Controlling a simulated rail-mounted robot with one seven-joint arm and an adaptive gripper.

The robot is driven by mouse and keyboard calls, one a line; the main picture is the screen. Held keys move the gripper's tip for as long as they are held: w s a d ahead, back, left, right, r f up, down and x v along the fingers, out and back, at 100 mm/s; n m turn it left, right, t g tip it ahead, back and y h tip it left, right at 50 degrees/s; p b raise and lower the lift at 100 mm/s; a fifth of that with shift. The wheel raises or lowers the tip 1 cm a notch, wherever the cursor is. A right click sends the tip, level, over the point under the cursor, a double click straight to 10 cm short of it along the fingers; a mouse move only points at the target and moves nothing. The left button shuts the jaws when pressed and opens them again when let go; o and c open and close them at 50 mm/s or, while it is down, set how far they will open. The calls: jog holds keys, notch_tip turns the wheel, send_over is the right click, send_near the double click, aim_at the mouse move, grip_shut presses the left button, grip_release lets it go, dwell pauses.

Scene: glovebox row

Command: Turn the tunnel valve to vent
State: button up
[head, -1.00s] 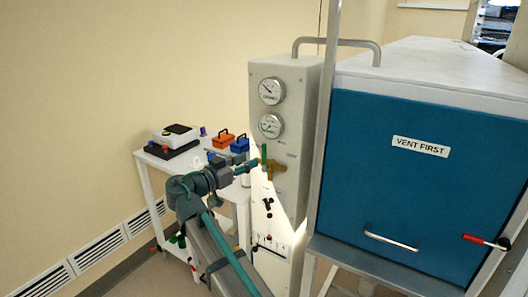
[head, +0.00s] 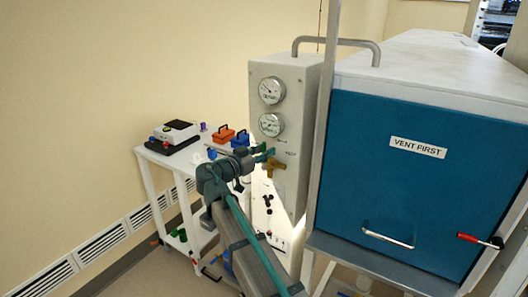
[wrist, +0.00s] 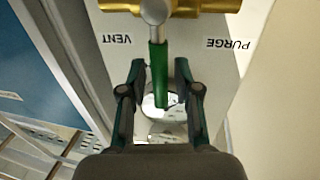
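The tunnel valve has a brass body (head: 274,168) on the pale panel and a green lever handle (wrist: 157,78). In the wrist view the brass body (wrist: 195,6) is at the top edge, with the handle pointing down from it, between the VENT label (wrist: 117,40) and the PURGE label (wrist: 228,44). My gripper (wrist: 160,68) is open, one finger on each side of the handle, with visible gaps. In the head view my gripper (head: 264,153) is at the valve and largely hides the handle.
Two round gauges (head: 271,91) sit above the valve on the panel. The blue tunnel door (head: 390,185) with a VENT FIRST label, a bar handle and a red-gripped lever (head: 470,238) stands to the right. A white cart (head: 152,184) with small boxes stands to the left.

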grip_shut()
jog(key=shift+d+f+b, duration=0.1)
jog(key=shift+f+b, duration=0.05)
jog(key=shift+b, duration=0.45)
